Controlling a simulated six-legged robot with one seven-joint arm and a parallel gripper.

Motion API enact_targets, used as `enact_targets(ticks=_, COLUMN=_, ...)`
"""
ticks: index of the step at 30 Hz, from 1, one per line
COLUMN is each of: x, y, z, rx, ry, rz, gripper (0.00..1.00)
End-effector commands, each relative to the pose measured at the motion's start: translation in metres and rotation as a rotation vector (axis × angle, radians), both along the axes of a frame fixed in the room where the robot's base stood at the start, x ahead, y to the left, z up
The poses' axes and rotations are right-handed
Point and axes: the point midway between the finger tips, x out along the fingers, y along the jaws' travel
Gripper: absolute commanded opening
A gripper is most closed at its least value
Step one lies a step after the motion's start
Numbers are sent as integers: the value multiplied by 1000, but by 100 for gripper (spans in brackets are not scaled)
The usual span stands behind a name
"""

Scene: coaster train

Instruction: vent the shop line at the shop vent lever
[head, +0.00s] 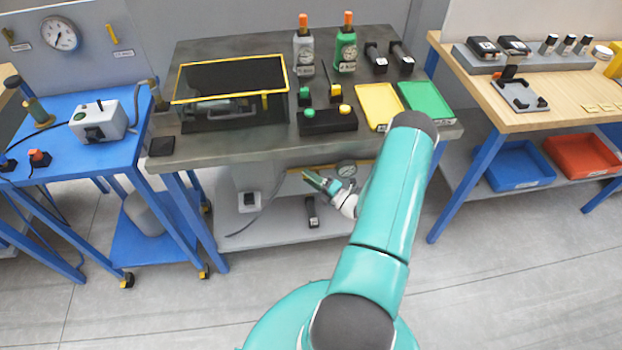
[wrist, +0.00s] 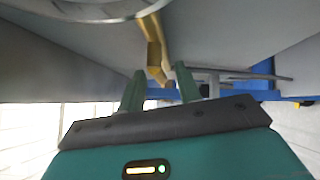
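A brass-yellow lever (wrist: 154,55) hangs from a yellow pipe and points down toward the gap between the fingertips. I cannot tell whether it touches a finger. The lever itself is not clear there.
A blue table (head: 100,160) stands left and a wooden table (head: 480,110) right. The floor in front is clear.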

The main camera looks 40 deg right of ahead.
Motion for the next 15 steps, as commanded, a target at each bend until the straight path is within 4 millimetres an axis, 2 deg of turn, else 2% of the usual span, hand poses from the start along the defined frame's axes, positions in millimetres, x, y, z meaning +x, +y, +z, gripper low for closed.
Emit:
enact_targets(ticks=2, x=0, y=0, z=0, rx=0, ry=0, rz=0, gripper=30)
enact_targets(ticks=6, x=0, y=0, z=0, rx=0, ry=0, rz=0, gripper=2)
enact_targets(ticks=7, x=0, y=0, z=0, rx=0, ry=0, rz=0, gripper=0)
enact_targets(ticks=15, x=-1, y=0, z=0, rx=-9, ry=7, rz=0, gripper=0)
